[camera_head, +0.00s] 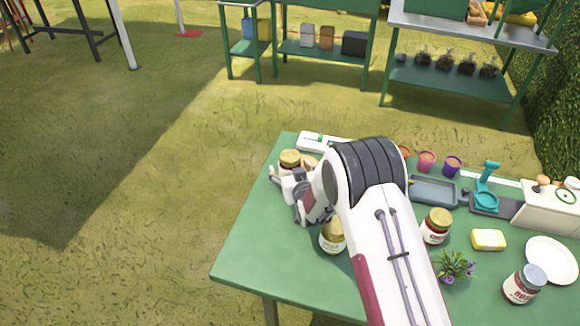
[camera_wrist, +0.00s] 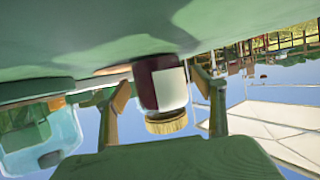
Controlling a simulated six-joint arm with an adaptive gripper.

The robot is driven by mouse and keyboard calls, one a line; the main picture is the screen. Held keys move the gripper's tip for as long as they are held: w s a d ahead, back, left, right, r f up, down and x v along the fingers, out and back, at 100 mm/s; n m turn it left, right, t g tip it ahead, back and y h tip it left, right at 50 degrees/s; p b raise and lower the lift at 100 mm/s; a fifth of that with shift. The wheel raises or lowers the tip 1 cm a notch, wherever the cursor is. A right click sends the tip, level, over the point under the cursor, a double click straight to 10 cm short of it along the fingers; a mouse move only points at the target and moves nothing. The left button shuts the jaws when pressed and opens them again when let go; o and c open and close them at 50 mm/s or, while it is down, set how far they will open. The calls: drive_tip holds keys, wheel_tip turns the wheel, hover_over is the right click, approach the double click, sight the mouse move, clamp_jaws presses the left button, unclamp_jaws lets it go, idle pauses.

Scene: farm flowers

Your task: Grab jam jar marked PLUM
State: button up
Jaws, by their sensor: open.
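A jar with dark red contents, a pale label and a gold lid (camera_head: 289,157) stands at the far left corner of the green table (camera_head: 255,235). Its label cannot be read, so I cannot tell whether it says PLUM. My gripper (camera_head: 285,181) is open beside this jar. In the wrist view, which is upside down, the dark red jar (camera_wrist: 162,84) stands between the two spread fingers of my gripper (camera_wrist: 163,100). More jars stand on the table: a gold-lidded one (camera_head: 333,238) near my arm, a red-labelled one (camera_head: 436,227) right of it, and a grey-lidded one (camera_head: 524,285) at front right.
A long white object (camera_head: 318,142) lies along the back edge. Cups (camera_head: 427,161), a grey tray (camera_head: 433,190), a green stand (camera_head: 486,188), a yellow block (camera_head: 488,240), a flower plant (camera_head: 455,266) and a white plate (camera_head: 551,260) fill the right. The front left tabletop is clear.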

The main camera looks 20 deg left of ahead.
sight(290, 155)
drive_tip(key=shift+c, duration=0.4)
drive_tip(key=shift+r, duration=0.1)
drive_tip(key=c, duration=1.7)
drive_tip(key=shift+r, duration=0.1)
drive_tip(key=shift+r, duration=4.9)
